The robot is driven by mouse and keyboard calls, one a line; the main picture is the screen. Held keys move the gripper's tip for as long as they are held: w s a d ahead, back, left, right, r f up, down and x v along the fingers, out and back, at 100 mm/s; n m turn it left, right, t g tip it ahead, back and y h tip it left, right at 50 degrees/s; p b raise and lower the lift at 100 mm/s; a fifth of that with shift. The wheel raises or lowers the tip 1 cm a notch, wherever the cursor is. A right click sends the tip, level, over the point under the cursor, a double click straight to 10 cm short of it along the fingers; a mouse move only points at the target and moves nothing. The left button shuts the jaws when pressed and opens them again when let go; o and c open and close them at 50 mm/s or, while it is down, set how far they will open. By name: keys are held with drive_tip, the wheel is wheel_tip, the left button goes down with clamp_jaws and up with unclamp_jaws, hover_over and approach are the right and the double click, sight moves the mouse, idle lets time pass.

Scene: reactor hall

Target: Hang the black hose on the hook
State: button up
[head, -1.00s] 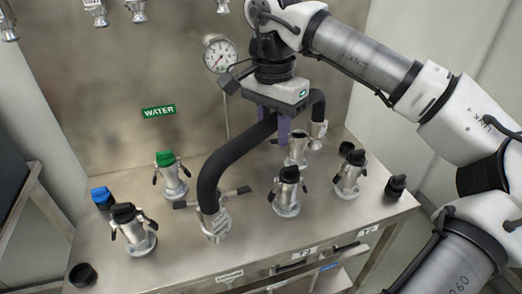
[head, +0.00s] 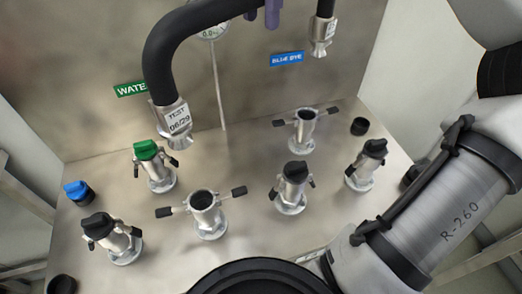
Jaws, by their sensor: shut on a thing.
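The black hose (head: 160,55) hangs in the air, arched over, in the upper part of the head view. My gripper (head: 262,14) shows only as purple fingers at the top edge, shut on the hose near its middle; the top of the arch is out of frame. The hose's left metal end (head: 172,122), tagged "TEST 06/29", hangs above the table, and the right metal end (head: 322,35) hangs in front of the back panel. No hook can be made out in this view.
Two uncapped ports, front (head: 205,215) and rear (head: 305,128), have levers spread out. Capped ports stand around them, one with a green cap (head: 147,150). A blue cap (head: 78,193) and a black cap (head: 359,126) lie loose. The steel back panel (head: 100,125) rises behind.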

wheel_tip(320, 180, down, 20)
drive_tip(key=shift+r, duration=0.15)
idle(0.5)
drive_tip(key=shift+f, duration=0.25)
drive_tip(key=o, duration=1.1)
drive_tip(key=shift+r, duration=0.1)
drive_tip(key=shift+r+p, duration=0.15)
drive_tip(key=shift+p, duration=0.25)
